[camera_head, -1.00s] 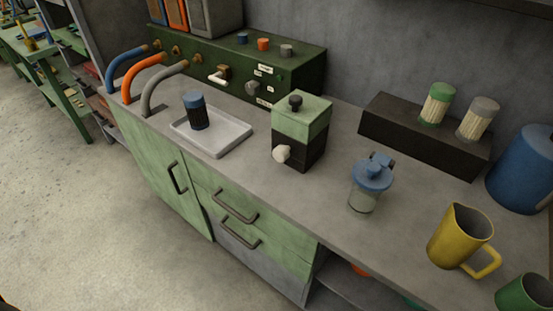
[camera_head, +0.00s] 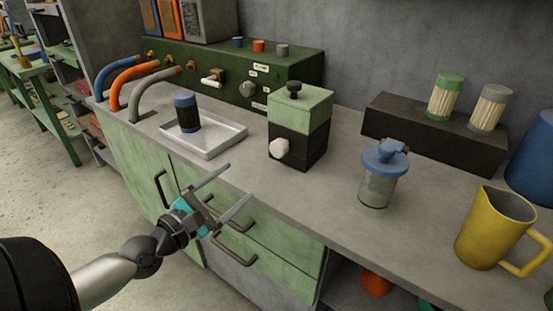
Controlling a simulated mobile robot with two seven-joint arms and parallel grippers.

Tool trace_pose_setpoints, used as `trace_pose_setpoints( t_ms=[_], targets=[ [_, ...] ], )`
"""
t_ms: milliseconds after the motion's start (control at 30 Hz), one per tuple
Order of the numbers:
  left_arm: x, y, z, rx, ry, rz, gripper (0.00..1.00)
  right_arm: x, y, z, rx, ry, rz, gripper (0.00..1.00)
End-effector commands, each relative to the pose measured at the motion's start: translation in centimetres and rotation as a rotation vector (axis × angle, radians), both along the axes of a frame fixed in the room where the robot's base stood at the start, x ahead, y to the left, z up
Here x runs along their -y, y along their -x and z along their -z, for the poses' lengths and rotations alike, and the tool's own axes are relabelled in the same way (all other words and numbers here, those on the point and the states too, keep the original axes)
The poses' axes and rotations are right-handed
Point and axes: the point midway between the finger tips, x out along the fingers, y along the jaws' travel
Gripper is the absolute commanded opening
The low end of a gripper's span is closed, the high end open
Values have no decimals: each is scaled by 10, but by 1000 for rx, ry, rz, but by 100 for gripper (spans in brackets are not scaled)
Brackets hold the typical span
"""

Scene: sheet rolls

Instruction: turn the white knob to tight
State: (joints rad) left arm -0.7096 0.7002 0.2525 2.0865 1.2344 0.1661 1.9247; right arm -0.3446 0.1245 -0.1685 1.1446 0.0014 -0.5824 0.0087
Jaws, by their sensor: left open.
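A white knob (camera_head: 279,148) sticks out of the front of a small box (camera_head: 300,128) with a green top and a black lower half. The box stands on the grey counter (camera_head: 240,175), and a black knob (camera_head: 294,87) sits on its top. My left gripper (camera_head: 239,181) is open and empty in front of the counter's front edge. It is left of and lower than the white knob in the picture, apart from it. Its two grey fingers point toward the counter. My right gripper is out of view.
A white tray (camera_head: 226,141) with a dark blue-capped container (camera_head: 187,112) lies left of the box. A blue-lidded jar (camera_head: 379,175) and yellow jug (camera_head: 490,230) stand to the right. Behind is a green panel (camera_head: 190,62) with knobs and hoses.

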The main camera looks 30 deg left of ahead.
Motion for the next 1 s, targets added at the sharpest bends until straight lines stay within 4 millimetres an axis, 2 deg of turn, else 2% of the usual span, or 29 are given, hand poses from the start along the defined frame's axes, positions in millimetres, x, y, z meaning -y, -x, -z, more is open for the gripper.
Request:
trace_pose_setpoints(
  t_ms=[267, 1000],
  targets=[
    [3, -12, -8, 16, 41, 5, 84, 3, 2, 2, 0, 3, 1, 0],
    [10, -93, -7, 14, 39, 7, 84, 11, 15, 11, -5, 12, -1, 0]
  ],
)
